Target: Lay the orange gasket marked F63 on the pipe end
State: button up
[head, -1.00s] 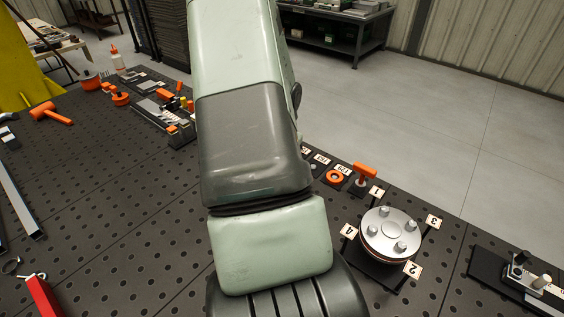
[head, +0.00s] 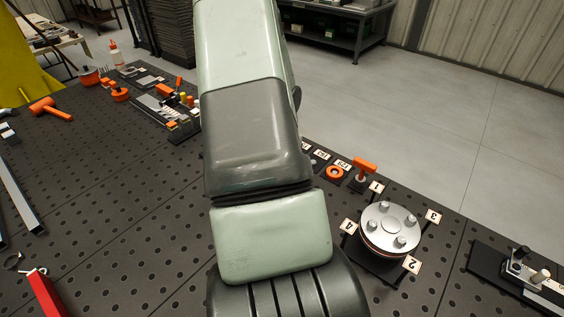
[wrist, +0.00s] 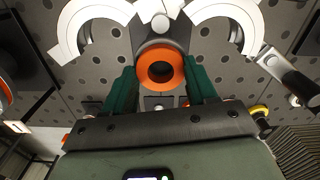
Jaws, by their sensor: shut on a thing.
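In the wrist view my gripper (wrist: 160,80) has its two green fingers shut on an orange ring (wrist: 145,64) with a dark round opening. No marking on this ring is readable. In the head view my arm hides the gripper and what it holds. Another orange ring (head: 329,175) lies on the table there, next to small labels too blurred to read. A round metal flange with several bolts (head: 390,215) stands at the right on a dark base, with numbered tags around it. I cannot tell whether it is the pipe end.
An orange-handled tool (head: 365,164) stands near the flange. A dark clamp fixture (head: 520,270) is at the far right. An orange mallet (head: 50,109) and a red object (head: 46,298) lie at the left. White curved pieces (wrist: 70,30) flank the held ring in the wrist view.

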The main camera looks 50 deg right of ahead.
jog(key=shift+f, duration=0.15)
jog(key=o, duration=1.4)
jog(key=shift+c, duration=0.2)
notch_tip(320, 180, up, 7)
dwell(0.3)
dwell(0.5)
